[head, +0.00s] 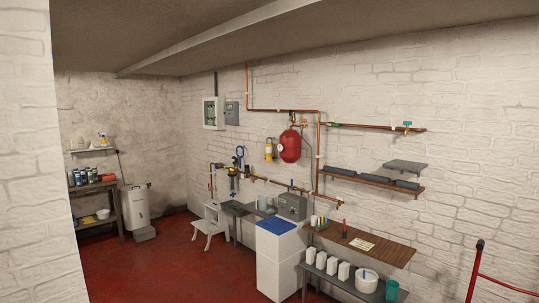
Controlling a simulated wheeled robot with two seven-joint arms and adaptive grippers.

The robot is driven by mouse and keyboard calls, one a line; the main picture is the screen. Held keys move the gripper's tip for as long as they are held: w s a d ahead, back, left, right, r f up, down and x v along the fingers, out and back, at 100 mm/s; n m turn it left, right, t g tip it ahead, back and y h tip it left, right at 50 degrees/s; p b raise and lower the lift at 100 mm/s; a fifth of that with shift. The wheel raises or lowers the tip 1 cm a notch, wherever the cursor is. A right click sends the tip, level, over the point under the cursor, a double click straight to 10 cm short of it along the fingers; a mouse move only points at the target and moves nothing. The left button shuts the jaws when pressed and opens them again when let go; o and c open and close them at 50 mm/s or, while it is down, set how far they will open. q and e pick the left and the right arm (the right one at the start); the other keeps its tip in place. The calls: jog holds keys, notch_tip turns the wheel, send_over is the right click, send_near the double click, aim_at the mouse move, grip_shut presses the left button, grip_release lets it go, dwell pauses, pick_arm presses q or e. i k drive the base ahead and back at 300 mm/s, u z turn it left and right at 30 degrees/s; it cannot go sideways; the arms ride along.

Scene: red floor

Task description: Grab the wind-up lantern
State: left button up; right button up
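A small yellow and white object (269,149) that looks like a lantern is up against the brick wall, just left of a red tank (290,146). It is far off and too small for me to be sure that it is the wind-up lantern. Another small item with yellow on it (102,138) stands on a wall shelf (92,150) at the far left, and I cannot tell what it is. Neither of my grippers shows in the head view.
A white cabinet with a blue top (276,226) and a wooden bench (360,243) stand along the wall below the tank. A pale step stool (209,222) is left of them. Red floor (170,262) is open at centre-left. A white brick wall edge (35,160) is near left; a red rail (475,272) is right.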

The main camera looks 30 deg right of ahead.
aim_at(268, 154)
jog(key=z, duration=0.85)
jog(key=i, duration=4.15)
jog(key=u, duration=1.05)
jog(key=i, duration=3.15)
jog(key=z, duration=0.95)
